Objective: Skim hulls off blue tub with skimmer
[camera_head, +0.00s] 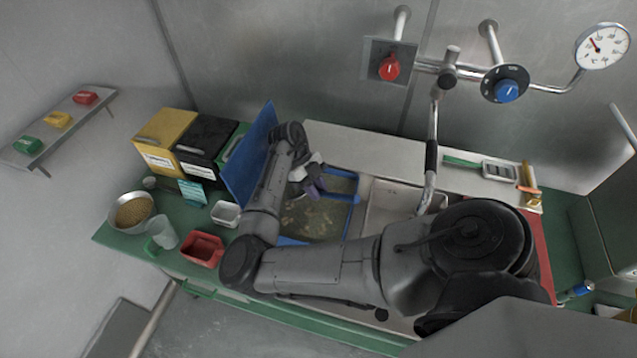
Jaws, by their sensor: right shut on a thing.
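The blue tub (322,228) is set in the middle of the counter. It holds murky water with pale hulls scattered on the surface. My right arm reaches in from the lower right and bends over the tub's left side. My right gripper (312,188) is over the back left part of the tub, pointing down and to the right. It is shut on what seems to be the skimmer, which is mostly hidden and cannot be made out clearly. My left gripper is not in view.
A blue board (247,155) stands upright left of the tub. A steel sink (392,208) with a tap is on its right. A white tray (226,213), a red tray (202,249) and a bowl of grain (132,212) stand at left.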

